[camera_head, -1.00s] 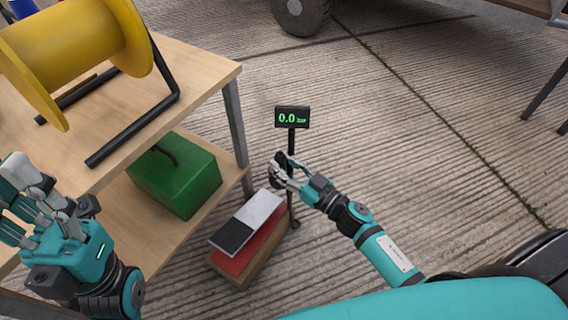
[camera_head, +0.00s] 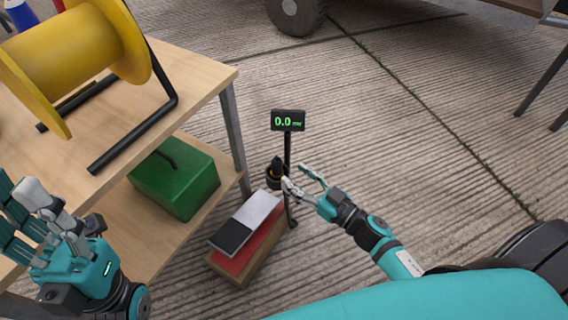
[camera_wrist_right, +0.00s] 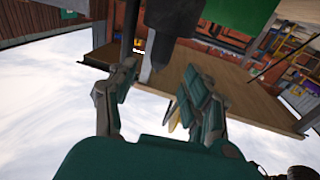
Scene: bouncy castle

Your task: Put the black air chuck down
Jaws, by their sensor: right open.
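The black air chuck (camera_head: 277,164) stands upright in a dark, yellow-marked holder (camera_head: 275,179) on the side of the black stand with the "0.0" display (camera_head: 288,121). My right gripper (camera_head: 299,181) is open just right of the chuck, with no thing between its fingers that I can make out. In the right wrist view, a dark body with a narrower grey tip, probably the chuck and its holder (camera_wrist_right: 173,18), hangs into the top between the open fingers (camera_wrist_right: 150,92). My left gripper (camera_head: 30,215) has its fingers spread and is empty at the lower left, by the bench.
A wooden bench (camera_head: 205,82) carries a yellow reel (camera_head: 70,50) on a black frame. A green case (camera_head: 178,182) sits on its lower shelf. A box with red, grey and black top (camera_head: 245,235) lies at the stand's foot.

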